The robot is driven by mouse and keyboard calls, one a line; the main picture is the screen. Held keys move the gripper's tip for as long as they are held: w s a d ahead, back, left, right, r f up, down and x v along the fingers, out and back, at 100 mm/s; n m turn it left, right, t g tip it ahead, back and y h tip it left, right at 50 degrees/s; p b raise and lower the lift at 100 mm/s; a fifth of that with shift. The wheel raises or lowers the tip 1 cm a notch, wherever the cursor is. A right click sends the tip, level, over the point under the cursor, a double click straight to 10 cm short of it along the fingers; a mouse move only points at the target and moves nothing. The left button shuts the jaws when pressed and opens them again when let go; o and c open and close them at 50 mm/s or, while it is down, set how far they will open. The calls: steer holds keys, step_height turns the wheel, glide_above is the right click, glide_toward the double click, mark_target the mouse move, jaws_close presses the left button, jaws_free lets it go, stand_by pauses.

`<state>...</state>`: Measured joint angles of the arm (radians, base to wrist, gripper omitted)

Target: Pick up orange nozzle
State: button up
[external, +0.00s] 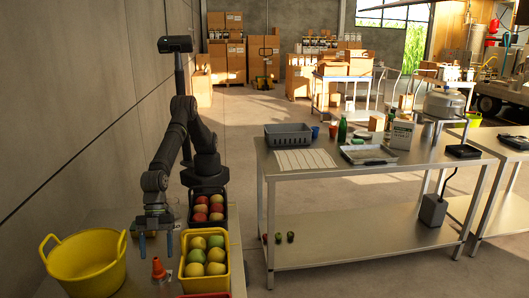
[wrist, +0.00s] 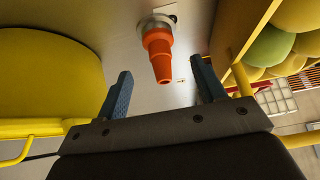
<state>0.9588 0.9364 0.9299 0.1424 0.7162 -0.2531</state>
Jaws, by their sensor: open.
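The orange nozzle (external: 158,269) stands on the near table between the yellow tub and the yellow crate of apples. In the wrist view the nozzle (wrist: 158,52) is a stepped orange piece with a pale metal fitting at its base, lying between and beyond my fingertips. My gripper (external: 156,242) is above the table, close behind the nozzle in the external view. In the wrist view my gripper (wrist: 161,85) has its two blue fingers spread wide, with nothing between them touching. The nozzle is apart from both fingers.
A yellow crate (external: 184,269) of green and yellow apples is on the right. A dark crate (external: 192,222) of red apples stands behind it. A steel workbench (external: 300,176) is further right.

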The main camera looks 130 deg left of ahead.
mark_target(157, 266)
steer(key=shift+x, duration=2.75)
steer(key=shift+w, duration=0.1)
steer(key=shift+c, duration=0.2)
steer(key=shift+r, duration=0.1)
steer(key=c, duration=1.1)
